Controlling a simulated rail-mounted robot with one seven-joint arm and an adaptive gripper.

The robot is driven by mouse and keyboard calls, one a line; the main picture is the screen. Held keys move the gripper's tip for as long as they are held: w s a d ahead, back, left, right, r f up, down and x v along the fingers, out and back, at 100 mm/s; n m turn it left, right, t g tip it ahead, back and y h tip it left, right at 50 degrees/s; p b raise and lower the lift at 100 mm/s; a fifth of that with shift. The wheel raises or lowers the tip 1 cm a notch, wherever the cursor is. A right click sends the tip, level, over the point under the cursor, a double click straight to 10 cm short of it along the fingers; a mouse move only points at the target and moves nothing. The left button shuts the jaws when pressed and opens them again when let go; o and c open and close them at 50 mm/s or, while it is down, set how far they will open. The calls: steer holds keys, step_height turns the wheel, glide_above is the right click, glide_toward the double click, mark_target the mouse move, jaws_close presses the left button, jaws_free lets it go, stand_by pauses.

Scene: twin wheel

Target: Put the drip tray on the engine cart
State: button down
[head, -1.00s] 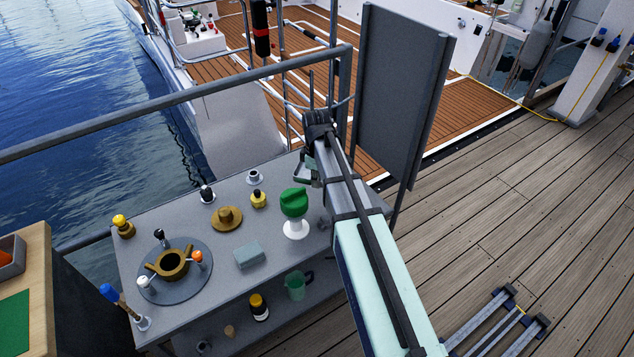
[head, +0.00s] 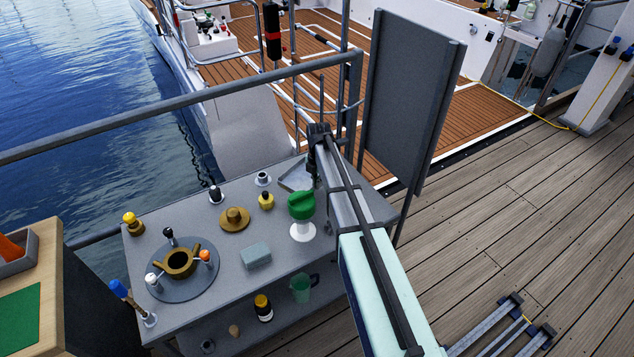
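The engine cart (head: 190,213) is a grey two-level metal table at the centre left in the head view. A shallow light-grey tray with a raised rim, which looks like the drip tray (head: 293,178), appears flat at the cart's far right corner. My arm hides its right part. I cannot tell whether it rests fully on the top. My gripper (head: 314,182) points down at the tray's right side, mostly hidden behind my arm. Its fingers are too small and covered to show whether they still grip the rim.
A green-topped white item (head: 301,212) stands close in front of the tray. A yellow-capped bottle (head: 266,201), a brass flanged part (head: 234,218), a grey block (head: 256,254) and a round turntable (head: 183,287) occupy the cart. A tall grey panel (head: 412,100) stands behind my arm.

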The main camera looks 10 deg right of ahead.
stand_by(0.5)
steer(key=shift+f+b, duration=1.55)
steer(key=shift+f, duration=2.45)
steer(key=shift+f, duration=0.25)
steer(key=c, duration=0.9)
jaws_free()
step_height(320, 180, up, 12)
steer(key=shift+d+f, duration=0.1)
